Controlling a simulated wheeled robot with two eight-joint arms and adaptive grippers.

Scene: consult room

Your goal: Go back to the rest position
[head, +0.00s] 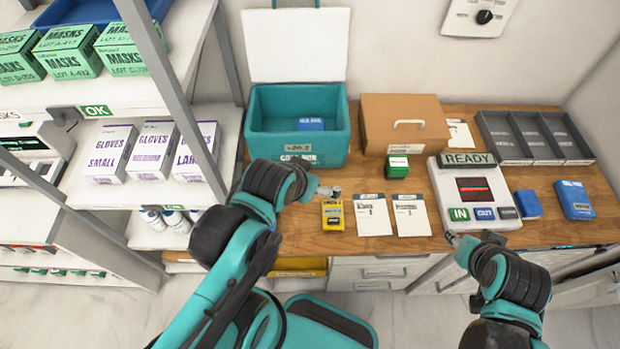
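My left gripper (328,191) is over the wooden counter (446,232), just above a yellow device (333,214). Its fingers are small in the picture, and I cannot tell whether they are open or shut. My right gripper (452,238) is at the counter's front edge, below the white device with the READY sign (472,192). Its fingers are also too small to judge. I see no object clearly held in either gripper.
A teal cooler box (259,122) stands open with a blue pack (310,124) inside. A cardboard box (404,124), a green box (397,167), cards (372,214), a grey tray (535,137) and blue packs (574,200) are on the counter. Shelves (120,85) stand left.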

